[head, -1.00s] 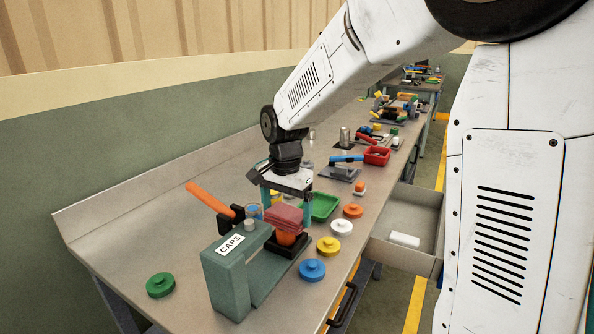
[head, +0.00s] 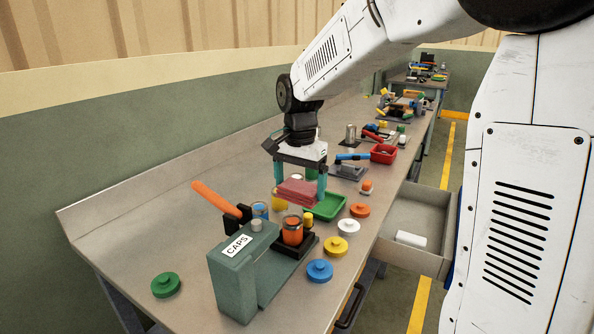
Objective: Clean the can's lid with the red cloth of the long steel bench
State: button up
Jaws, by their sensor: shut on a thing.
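The red cloth (head: 298,191), a folded pad, hangs between the teal fingers of my gripper (head: 300,182), which is shut on it. An orange can (head: 292,232) with a pale rim stands upright in a black holder on the near part of the long steel bench (head: 130,222). My gripper and the cloth are behind and above this can, apart from it. Its top is small in view, and I cannot tell whether it is clean. A grey metal can (head: 350,134) stands farther along the bench.
The teal CAPS press (head: 235,270) with its orange lever (head: 216,200) stands close by the orange can. A green tray (head: 326,206) lies near the gripper, with coloured knobbed caps along the front. An open drawer (head: 425,225) juts out from the bench.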

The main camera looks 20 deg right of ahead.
jog(key=shift+r, duration=1.7)
jog(key=shift+a+f, duration=0.1)
